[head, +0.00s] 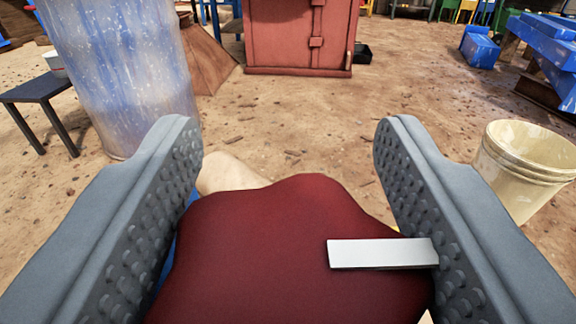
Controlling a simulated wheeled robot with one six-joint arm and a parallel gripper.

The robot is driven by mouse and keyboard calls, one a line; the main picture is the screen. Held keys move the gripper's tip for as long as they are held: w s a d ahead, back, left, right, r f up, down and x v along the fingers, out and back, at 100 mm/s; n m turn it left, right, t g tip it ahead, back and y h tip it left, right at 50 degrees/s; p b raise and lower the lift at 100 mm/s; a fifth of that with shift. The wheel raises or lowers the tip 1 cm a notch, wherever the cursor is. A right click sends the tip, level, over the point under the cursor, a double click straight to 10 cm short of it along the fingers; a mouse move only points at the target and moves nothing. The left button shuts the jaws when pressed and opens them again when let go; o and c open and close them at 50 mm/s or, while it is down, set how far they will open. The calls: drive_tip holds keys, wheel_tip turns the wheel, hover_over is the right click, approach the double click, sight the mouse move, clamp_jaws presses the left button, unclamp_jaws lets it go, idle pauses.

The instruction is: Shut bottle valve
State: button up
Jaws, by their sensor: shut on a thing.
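A dark red lobed knob (290,250), which looks like the bottle valve's handle, fills the lower middle of the head view. My gripper (285,150) has one grey studded finger on each side of it and is shut on it. A pale grey flat bar (380,253) lies across the knob's right part and reaches the right finger. The bottle below is hidden by the knob, and only slivers of blue and yellow show at its edges. I cannot tell from this view how far the valve is turned.
A blue-white drum (120,70) stands close at left, beside a small dark table (38,88). A red cabinet (300,35) stands behind. A cream bucket (525,165) is at right, with blue machinery (545,40) beyond. The sandy ground between is mostly clear.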

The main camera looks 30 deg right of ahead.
sight(294, 188)
drive_tip(key=shift+m+g+h, duration=0.4)
drive_tip(key=shift+m+h, duration=0.1)
drive_tip(key=shift+h, duration=0.1)
drive_tip(key=shift+d+h, duration=0.1)
drive_tip(key=shift+h, duration=0.2)
drive_tip(key=o, duration=1)
drive_tip(key=shift+c, duration=0.2)
drive_tip(key=shift+r, duration=0.1)
wheel_tip(294, 188, up, 10)
drive_tip(key=shift+f, duration=0.1)
